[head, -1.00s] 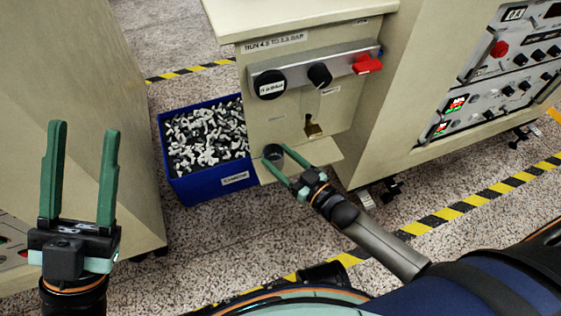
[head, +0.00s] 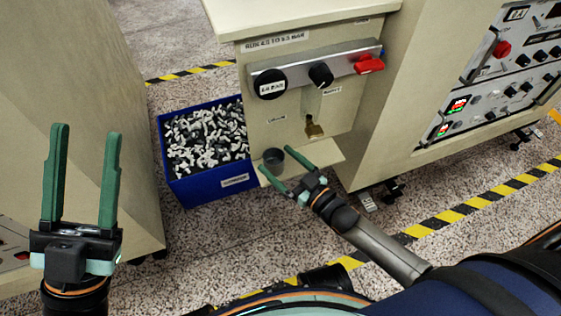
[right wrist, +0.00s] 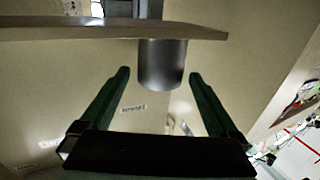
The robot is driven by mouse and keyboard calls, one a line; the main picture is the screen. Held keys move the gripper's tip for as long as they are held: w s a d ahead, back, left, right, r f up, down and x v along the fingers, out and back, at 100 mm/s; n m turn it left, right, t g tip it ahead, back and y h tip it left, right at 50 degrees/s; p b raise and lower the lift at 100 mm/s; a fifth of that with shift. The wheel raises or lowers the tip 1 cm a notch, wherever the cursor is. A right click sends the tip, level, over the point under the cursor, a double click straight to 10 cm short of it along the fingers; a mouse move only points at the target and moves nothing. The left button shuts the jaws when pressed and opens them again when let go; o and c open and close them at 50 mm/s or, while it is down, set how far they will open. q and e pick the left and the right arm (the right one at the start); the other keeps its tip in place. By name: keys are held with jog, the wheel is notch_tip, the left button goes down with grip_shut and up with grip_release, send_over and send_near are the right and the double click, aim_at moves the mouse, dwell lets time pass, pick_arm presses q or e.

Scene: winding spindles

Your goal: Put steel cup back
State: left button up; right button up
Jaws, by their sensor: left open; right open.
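The steel cup (head: 273,160) is a small dark grey cylinder standing upright on the small beige shelf (head: 322,154) at the front of the beige cabinet. It also shows in the right wrist view (right wrist: 162,65), resting against the shelf board, which appears at the top of that picture. My right gripper (head: 277,163) is open, its green fingers at the cup's near side, one to each side. In the right wrist view a gap shows between each finger and the cup. My left gripper (head: 85,132) is open and empty, far left of the cup.
A blue bin (head: 213,187) full of small black and white pieces stands on the floor left of the shelf. Above the shelf are black knobs (head: 320,75), a red handle (head: 369,64) and a brass-coloured outlet (head: 313,128). A control panel (head: 495,75) is at right.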

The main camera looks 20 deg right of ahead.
jog(key=p+v, duration=0.3)
jog(key=v, duration=0.9)
jog(key=shift+p, duration=0.3)
jog(key=shift+o, duration=0.3)
jog(key=shift+r, duration=0.1)
